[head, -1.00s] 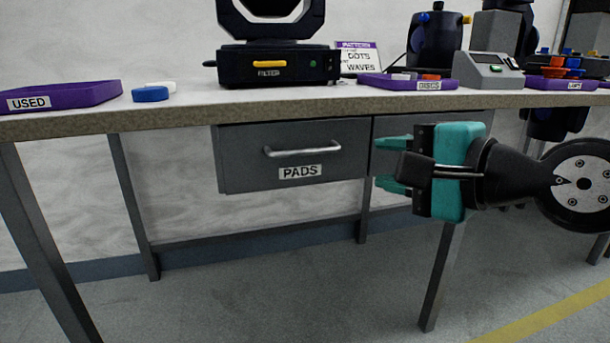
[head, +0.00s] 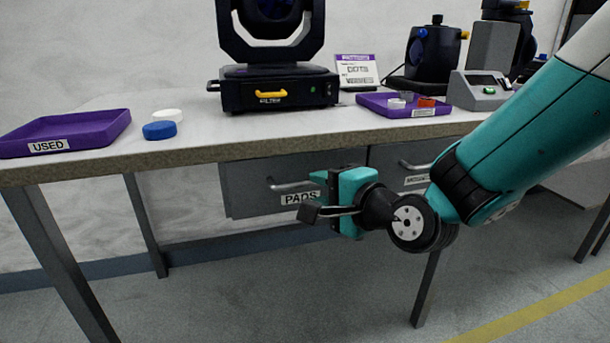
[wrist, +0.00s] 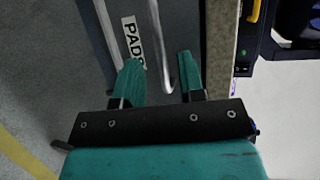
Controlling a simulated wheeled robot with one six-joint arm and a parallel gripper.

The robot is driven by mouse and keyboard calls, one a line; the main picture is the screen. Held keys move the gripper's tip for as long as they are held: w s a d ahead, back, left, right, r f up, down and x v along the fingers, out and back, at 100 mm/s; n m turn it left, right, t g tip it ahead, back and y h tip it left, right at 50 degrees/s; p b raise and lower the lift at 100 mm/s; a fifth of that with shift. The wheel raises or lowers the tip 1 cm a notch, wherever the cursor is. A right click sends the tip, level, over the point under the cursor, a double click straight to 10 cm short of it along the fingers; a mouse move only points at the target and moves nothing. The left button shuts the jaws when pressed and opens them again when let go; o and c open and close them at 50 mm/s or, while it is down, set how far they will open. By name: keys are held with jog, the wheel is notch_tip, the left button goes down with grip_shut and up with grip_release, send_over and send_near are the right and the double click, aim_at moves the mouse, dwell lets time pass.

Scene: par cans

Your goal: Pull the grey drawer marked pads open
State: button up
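The grey drawer marked PADS (head: 245,190) hangs under the table top and looks shut. Its silver bar handle (head: 290,186) is partly hidden by my gripper in the head view. My gripper (head: 318,192) is in front of the drawer's right part, pointing at its face. In the wrist view my gripper (wrist: 160,78) is open, with two teal fingers apart. The handle (wrist: 160,50) runs between the fingers' lines, nearer the right finger, at or just beyond the tips. I cannot tell whether they touch it. The PADS label (wrist: 133,42) lies beyond the left finger.
A second grey drawer (head: 398,160) with its own handle is to the right. The table edge (head: 150,165) is just above. On top are a purple USED tray (head: 95,128), a blue disc (head: 159,130), a black lamp unit (head: 280,90) and another purple tray (head: 420,104).

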aim_at(307, 185)
jog(key=x, duration=0.5)
grip_shut()
